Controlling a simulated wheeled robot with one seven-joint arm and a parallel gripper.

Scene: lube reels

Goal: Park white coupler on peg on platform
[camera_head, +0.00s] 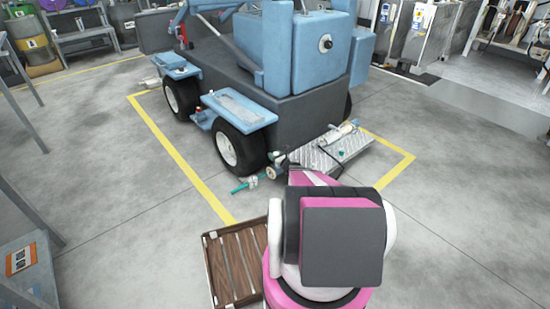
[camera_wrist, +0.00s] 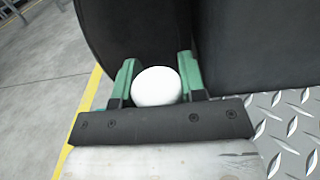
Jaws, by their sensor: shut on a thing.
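The white coupler (camera_wrist: 156,88) shows as a rounded white end between the green fingers of my gripper (camera_wrist: 157,70) in the wrist view. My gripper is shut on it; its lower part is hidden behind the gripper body. The platform (camera_head: 315,157) is a tread-plate step at the low end of the blue vehicle. It also shows at the lower right in the wrist view (camera_wrist: 290,135), beside my gripper. In the head view my arm partly hides the gripper near the platform's left side. I cannot make out the peg clearly.
The blue vehicle (camera_head: 305,55) with dark tires (camera_head: 238,145) stands behind the platform. A whitish cylinder (camera_head: 337,133) lies on the platform. A wooden pallet (camera_head: 232,262) lies lower left. The floor to the right is clear.

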